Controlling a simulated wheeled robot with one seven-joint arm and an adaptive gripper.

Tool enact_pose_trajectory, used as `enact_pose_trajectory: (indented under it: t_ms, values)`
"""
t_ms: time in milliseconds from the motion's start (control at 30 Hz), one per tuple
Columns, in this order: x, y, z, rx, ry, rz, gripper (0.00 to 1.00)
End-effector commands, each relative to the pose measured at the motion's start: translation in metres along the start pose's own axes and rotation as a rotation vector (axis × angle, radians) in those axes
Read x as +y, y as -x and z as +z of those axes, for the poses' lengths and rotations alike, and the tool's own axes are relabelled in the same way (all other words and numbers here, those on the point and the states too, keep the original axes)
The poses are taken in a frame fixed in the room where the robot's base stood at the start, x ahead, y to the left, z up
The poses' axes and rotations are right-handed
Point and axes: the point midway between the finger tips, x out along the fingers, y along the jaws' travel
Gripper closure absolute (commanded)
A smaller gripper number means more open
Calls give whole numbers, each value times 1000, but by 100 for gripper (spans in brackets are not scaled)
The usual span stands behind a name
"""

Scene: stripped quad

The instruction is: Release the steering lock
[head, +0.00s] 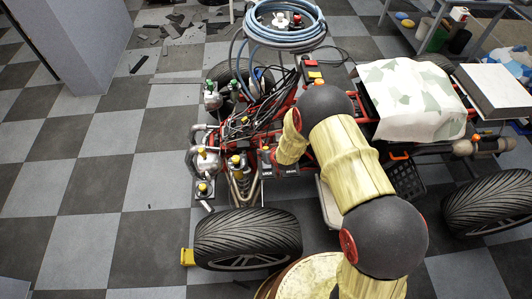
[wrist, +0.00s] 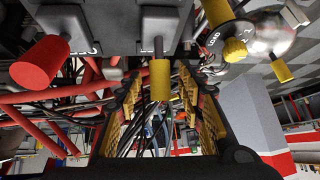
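The stripped quad's red frame (head: 365,146) carries several fittings with coloured knobs. I cannot tell which is the steering lock. My gripper (wrist: 158,112) is open in the wrist view, its yellow-padded fingers well apart. A yellow knob (wrist: 160,80) under a grey labelled block (wrist: 160,28) shows between the fingers, apart from both. A red knob (wrist: 42,62) on another grey block is to the left. In the head view, my gripper is not clearly visible near the end of my yellow arm, among dark parts.
Several yellow-capped fittings (head: 203,188) stand left of the arm. Cables (head: 245,125) cross the frame, with a coiled blue hose (head: 285,22) above. A front tyre (head: 248,238) is nearby. A patterned cloth (head: 410,98) covers the quad's right part. The checkered floor (head: 110,170) is open at left.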

Motion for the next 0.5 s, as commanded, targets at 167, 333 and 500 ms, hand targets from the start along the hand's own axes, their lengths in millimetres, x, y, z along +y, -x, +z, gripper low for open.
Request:
enact_pose_trajectory:
  t_ms: [167,333,500]
  values:
    - [0,32,-2,2,0,0,62]
    - [0,60,-2,3,-1,1,62]
    - [0,83,-1,2,-1,0,62]
